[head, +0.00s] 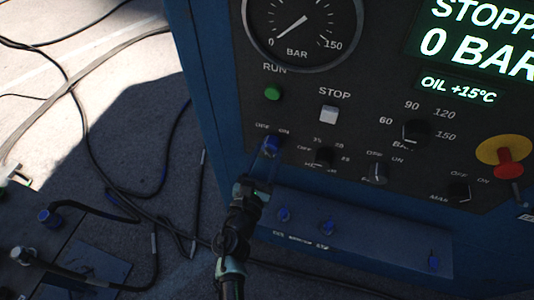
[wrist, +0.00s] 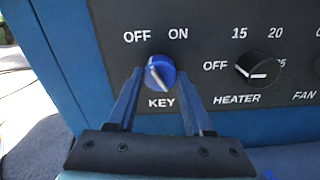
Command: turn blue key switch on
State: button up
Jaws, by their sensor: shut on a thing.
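The blue key switch (wrist: 160,73) is a round knob on the dark panel, labelled KEY below, with OFF at its upper left and ON at its upper right. Its pale mark slants from upper left to lower right, the upper end leaning toward OFF. In the head view the key switch (head: 271,145) is at the panel's left, partly hidden by my gripper (head: 268,158). In the wrist view my gripper (wrist: 161,78) has one finger on each side of the knob and is shut on it.
The black HEATER knob (wrist: 258,69) is close on the right, with the FAN knob (head: 377,173) beyond. Above are a green RUN button (head: 273,92) and a pale STOP button (head: 329,114). A blue ledge (head: 380,245) juts out below. Cables lie on the ground at left.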

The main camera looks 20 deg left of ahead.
grip_shut()
jog(key=shift+f+b, duration=0.1)
jog(key=shift+b, duration=0.25)
jog(key=shift+m+b, duration=4.15)
jog(key=shift+m, duration=1.75)
jog(key=o, duration=1.2)
grip_release()
jog(key=shift+c, duration=0.2)
